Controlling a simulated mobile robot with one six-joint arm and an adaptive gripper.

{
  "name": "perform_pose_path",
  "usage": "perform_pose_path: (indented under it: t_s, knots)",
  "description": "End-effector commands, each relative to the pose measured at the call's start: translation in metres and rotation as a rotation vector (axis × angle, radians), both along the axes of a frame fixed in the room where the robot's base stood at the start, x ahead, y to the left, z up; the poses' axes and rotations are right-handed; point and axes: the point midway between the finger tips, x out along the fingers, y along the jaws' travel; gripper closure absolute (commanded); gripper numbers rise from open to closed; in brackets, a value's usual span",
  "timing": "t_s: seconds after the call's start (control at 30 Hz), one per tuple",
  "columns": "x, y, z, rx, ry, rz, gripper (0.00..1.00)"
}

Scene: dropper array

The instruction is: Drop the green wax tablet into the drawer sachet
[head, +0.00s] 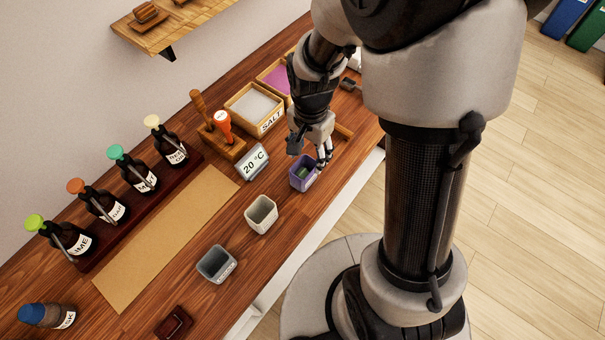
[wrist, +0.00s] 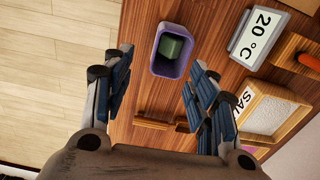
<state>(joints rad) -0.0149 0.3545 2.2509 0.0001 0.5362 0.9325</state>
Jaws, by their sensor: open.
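A green block, which looks like the wax tablet (wrist: 173,48), lies inside a small purple open-topped container (wrist: 184,69) in the wrist view. In the head view the purple container (head: 293,177) stands near the front of the counter, with green (head: 302,171) inside. My gripper (head: 322,160) is beside and above that container. In the wrist view its blue-padded fingers (wrist: 162,70) are spread apart, with the container beyond and between them. They hold nothing. I cannot tell whether the purple container is the drawer sachet; no label on it is readable.
A white container (head: 262,213) and a grey one (head: 216,265) stand left of the purple one. A "20 °C" display (head: 254,161), a salt box (head: 254,106) and a low wooden rail (wrist: 158,125) are close by. Labelled bottles (head: 100,205) stand at the back.

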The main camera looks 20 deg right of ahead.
Motion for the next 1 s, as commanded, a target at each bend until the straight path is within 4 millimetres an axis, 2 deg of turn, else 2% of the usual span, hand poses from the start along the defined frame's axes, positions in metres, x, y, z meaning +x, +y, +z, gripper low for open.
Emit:
perform_pose_path:
  t_s: [0.17,0.27,0.37,0.7,0.83,1.0]
  knots:
    - [0.000,0.000,0.001,0.000,0.000,0.000,0.47]
    - [0.001,0.000,0.008,0.000,-0.003,0.000,0.47]
    - [0.002,0.000,0.024,0.000,-0.006,0.000,0.47]
    - [0.001,0.000,0.094,0.001,-0.006,0.000,0.47]
    - [0.001,0.000,0.111,0.000,-0.004,0.000,0.47]
    - [0.000,0.000,0.120,0.000,-0.001,0.000,0.47]
